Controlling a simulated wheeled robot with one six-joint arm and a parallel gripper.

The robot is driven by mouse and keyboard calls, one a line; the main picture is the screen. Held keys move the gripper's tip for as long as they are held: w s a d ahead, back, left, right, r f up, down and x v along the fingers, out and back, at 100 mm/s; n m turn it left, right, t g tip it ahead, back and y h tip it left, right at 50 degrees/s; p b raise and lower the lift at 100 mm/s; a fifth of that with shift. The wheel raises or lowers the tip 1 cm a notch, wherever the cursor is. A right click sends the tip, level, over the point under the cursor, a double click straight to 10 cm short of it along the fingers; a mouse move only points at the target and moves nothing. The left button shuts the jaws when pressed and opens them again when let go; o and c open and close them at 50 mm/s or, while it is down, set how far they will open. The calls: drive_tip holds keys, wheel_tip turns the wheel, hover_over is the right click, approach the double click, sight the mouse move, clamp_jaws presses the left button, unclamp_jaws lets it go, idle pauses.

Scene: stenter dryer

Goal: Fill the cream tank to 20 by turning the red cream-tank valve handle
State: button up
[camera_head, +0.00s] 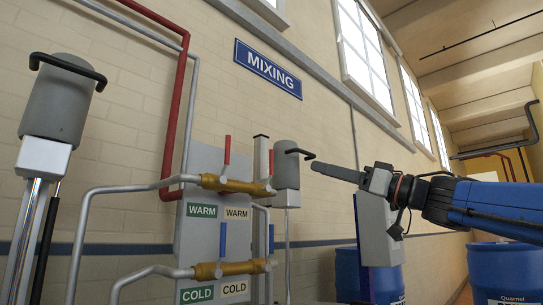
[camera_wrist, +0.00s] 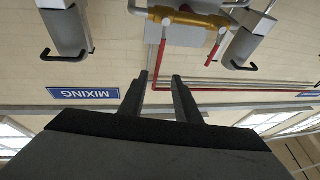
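Two red lever handles stand on a brass valve bar (camera_head: 235,186) above WARM labels: a left red handle (camera_head: 227,150) and a right red handle (camera_head: 270,162). The wrist view shows the brass valve bar (camera_wrist: 188,18) upside down, with a red handle (camera_wrist: 216,43) beside it. No tank level shows. My gripper (camera_head: 318,167) is right of the panel, pointing left, clear of the valves. In the wrist view its two fingers (camera_wrist: 160,75) are spread with nothing between them.
Grey canisters with black hooked handles stand left (camera_head: 58,103) and right (camera_head: 286,172) of the panel. A lower brass valve (camera_head: 235,268) has blue handles above COLD labels. Blue drums (camera_head: 505,268) stand at lower right. A red pipe (camera_head: 178,100) runs up the wall.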

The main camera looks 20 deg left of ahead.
wheel_tip(320, 180, up, 7)
hover_over(271, 174)
drive_tip(key=shift+w+f, duration=0.2)
drive_tip(key=shift+w, duration=0.1)
idle(0.4)
clamp_jaws()
